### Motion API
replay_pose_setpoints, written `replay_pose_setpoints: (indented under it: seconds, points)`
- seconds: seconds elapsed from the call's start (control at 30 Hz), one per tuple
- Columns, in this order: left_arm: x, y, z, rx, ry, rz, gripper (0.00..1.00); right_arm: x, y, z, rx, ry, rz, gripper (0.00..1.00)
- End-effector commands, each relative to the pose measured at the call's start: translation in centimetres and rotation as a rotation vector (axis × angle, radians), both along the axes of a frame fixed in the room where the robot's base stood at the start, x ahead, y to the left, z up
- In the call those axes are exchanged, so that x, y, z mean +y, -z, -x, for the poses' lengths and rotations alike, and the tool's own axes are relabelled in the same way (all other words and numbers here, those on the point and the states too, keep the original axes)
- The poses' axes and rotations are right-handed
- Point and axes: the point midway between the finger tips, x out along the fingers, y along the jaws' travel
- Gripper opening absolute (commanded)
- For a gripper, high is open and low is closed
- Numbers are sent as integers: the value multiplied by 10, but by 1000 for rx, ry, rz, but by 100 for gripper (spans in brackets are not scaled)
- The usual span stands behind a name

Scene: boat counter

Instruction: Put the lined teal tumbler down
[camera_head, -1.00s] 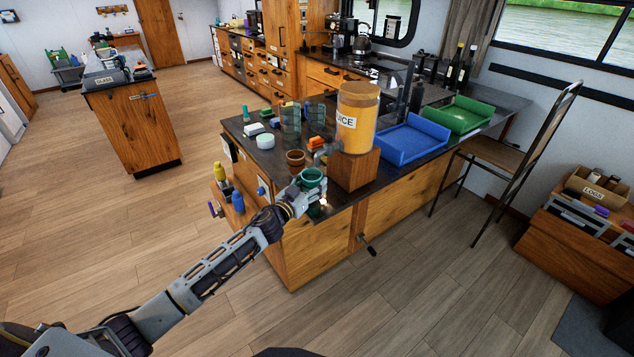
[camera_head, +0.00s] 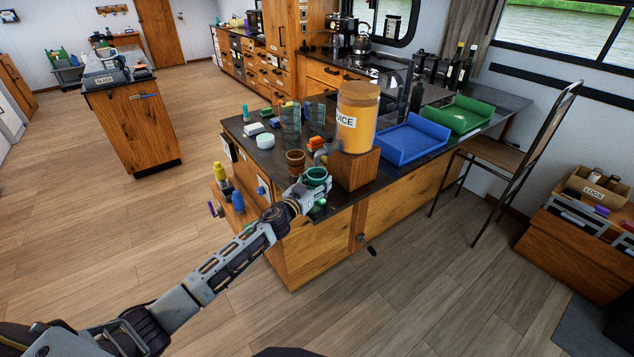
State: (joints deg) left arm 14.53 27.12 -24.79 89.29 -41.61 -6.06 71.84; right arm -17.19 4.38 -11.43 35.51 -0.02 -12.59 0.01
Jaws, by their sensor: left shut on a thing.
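The teal tumbler (camera_head: 317,175) is at the near edge of the dark counter, just left of the wooden stand of the juice dispenser. My left gripper (camera_head: 316,187) is shut on it, and the tumbler looks upright with its open rim up. The gripper covers much of its lower part. I cannot tell whether its base touches the counter (camera_head: 345,203). My right gripper is not in view.
The juice dispenser (camera_head: 356,118) stands on a wooden block (camera_head: 354,168) right of the tumbler. A brown cup (camera_head: 296,162) stands close behind. Clear glasses (camera_head: 291,122), a blue tray (camera_head: 411,140) and a green tray (camera_head: 459,116) are farther back.

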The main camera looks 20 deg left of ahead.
Motion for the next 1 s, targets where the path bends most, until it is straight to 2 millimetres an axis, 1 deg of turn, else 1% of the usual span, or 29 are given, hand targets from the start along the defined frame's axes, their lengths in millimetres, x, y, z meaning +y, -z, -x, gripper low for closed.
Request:
replay_pose_setpoints:
  seconds: [0.23,0.27,0.4,0.43,0.73,1.0]
  points:
    - [0,2,0,-1,0,0,28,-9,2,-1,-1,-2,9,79]
    - [0,3,0,0,0,1,60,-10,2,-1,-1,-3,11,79]
    - [0,3,0,0,0,0,78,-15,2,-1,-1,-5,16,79]
    - [0,3,0,0,0,0,81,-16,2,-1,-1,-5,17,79]
    - [0,2,0,0,0,0,81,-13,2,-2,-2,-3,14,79]
    - [1,0,2,0,0,0,81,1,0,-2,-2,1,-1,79]
